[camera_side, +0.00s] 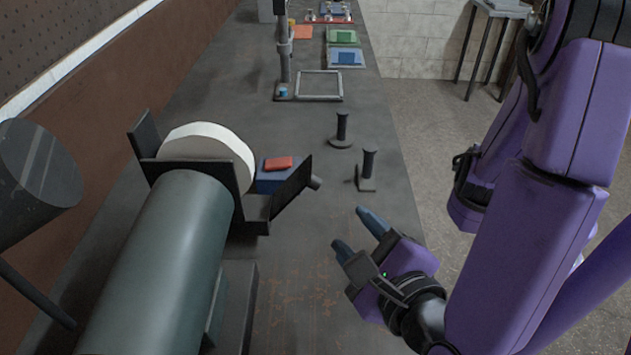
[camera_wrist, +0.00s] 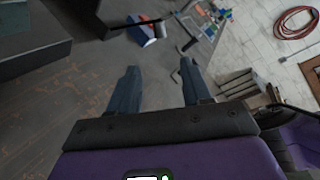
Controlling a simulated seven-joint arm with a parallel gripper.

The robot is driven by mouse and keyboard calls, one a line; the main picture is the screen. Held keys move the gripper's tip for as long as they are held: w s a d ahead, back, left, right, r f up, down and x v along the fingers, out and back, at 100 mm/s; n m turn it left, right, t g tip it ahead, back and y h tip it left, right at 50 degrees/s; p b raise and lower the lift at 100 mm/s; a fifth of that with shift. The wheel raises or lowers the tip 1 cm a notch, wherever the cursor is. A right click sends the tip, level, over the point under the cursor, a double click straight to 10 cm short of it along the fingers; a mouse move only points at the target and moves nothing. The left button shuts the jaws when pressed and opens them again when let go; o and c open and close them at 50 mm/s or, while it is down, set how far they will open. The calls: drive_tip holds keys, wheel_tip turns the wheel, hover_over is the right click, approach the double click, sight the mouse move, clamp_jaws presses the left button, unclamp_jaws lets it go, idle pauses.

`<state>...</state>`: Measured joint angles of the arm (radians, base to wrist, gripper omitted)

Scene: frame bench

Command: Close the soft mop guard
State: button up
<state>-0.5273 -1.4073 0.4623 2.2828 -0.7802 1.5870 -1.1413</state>
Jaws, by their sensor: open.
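The soft mop is a thick white wheel (camera_side: 212,148) at the end of a large green motor body (camera_side: 165,265) in the side view. A dark guard stands around it, with an upright plate (camera_side: 146,142) on the left. On the right, a dark flap (camera_side: 291,188) leans outward, away from the wheel, with a short grey knob (camera_side: 315,183) at its outer side. My gripper (camera_side: 356,231) is open and empty, right of and nearer the camera than the flap, apart from it. In the wrist view my gripper's fingers (camera_wrist: 160,68) are spread with nothing between them.
A blue block with a red piece on top (camera_side: 276,170) sits behind the flap. Two dark upright posts (camera_side: 342,130) (camera_side: 367,168) stand near the bench's right edge. A square frame on a stand (camera_side: 320,84) and coloured trays (camera_side: 344,50) lie farther back.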

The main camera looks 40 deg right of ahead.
sight(318, 186)
drive_tip(key=x, duration=1.6)
drive_tip(key=shift+w+d+f, duration=0.1)
drive_tip(key=shift+d+f, duration=0.1)
clamp_jaws()
